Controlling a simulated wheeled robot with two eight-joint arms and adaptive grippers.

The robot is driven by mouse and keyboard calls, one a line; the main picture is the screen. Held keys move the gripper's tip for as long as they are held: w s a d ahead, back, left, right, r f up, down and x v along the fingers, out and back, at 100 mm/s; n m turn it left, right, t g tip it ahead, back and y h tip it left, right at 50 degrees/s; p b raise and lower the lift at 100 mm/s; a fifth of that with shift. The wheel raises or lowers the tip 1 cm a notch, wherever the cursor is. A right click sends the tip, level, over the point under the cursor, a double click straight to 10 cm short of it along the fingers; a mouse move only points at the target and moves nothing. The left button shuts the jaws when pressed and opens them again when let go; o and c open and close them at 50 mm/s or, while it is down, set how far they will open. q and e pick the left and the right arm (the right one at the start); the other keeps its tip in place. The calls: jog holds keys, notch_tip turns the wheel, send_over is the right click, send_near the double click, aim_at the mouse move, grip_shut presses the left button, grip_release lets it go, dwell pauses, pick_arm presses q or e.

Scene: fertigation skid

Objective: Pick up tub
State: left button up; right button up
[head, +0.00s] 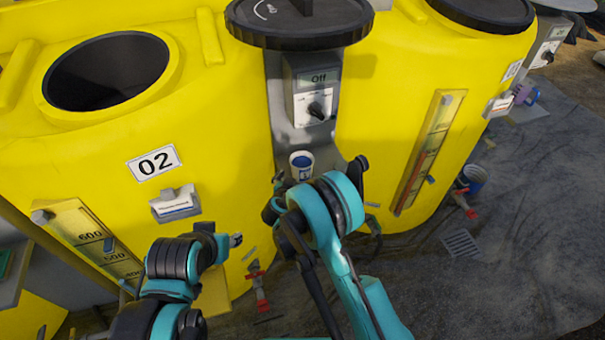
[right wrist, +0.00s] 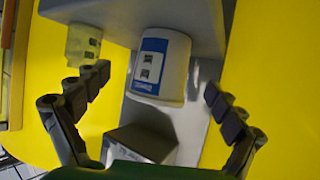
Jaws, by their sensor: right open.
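The tub (head: 301,165) is a small white cup-like container with a blue and white label. In the head view it sits at the grey post between two yellow tanks, below the control box. My right gripper (head: 290,188) is close in front of it, partly hidden behind my own wrist. In the right wrist view the tub (right wrist: 172,72) lies between the two spread fingers, with gaps on both sides. The right gripper (right wrist: 157,86) is open and empty. My left gripper (head: 232,241) is at the lower left, away from the tub; its fingers are not clear.
A control box (head: 312,95) reading "Off" is above the tub. A translucent container (right wrist: 84,43) is beside the tub in the right wrist view. Yellow tank 02 (head: 215,130) is close on the left. A red valve (head: 257,285) is low in front.

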aim_at(304, 166)
jog(key=b+x, duration=0.3)
jog(key=x, duration=0.4)
jog(key=shift+w+a+f, duration=0.1)
jog(key=shift+a+f, duration=0.05)
jog(key=c, duration=1.6)
